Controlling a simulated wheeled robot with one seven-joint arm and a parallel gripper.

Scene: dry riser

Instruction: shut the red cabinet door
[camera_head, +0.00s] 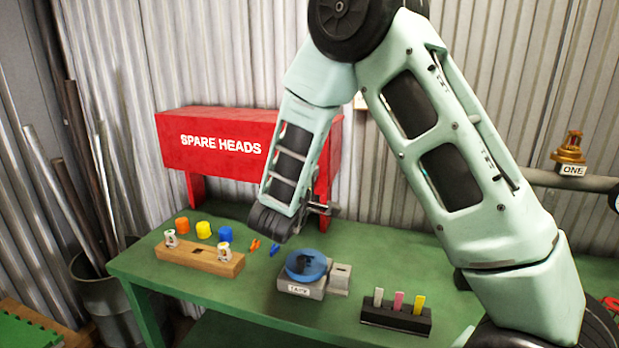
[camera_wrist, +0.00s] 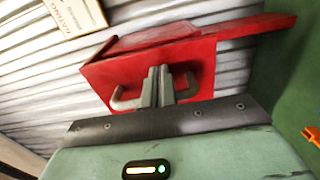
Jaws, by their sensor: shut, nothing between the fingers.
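The red cabinet (camera_head: 195,150), lettered SPARE HEADS, stands on red legs at the back of the green bench. It also shows in the wrist view (camera_wrist: 200,60), ahead of my gripper. I cannot clearly tell its door from its body, nor how far the door is open. My gripper (camera_wrist: 159,72) is shut and empty, its grey fingers together in front of the red face. Curved grey pieces show on both sides of the fingers; I cannot tell whether they are a handle. In the head view my gripper (camera_head: 328,208) is small, near the cabinet's right leg. Contact cannot be told.
The bench (camera_head: 390,235) holds a wooden block (camera_head: 200,258), coloured caps, a blue disc (camera_head: 306,264) on a stand and a dark rack (camera_head: 395,316). A brass fitting (camera_head: 570,150) sits at right. A bin of pipes (camera_head: 105,300) stands at left.

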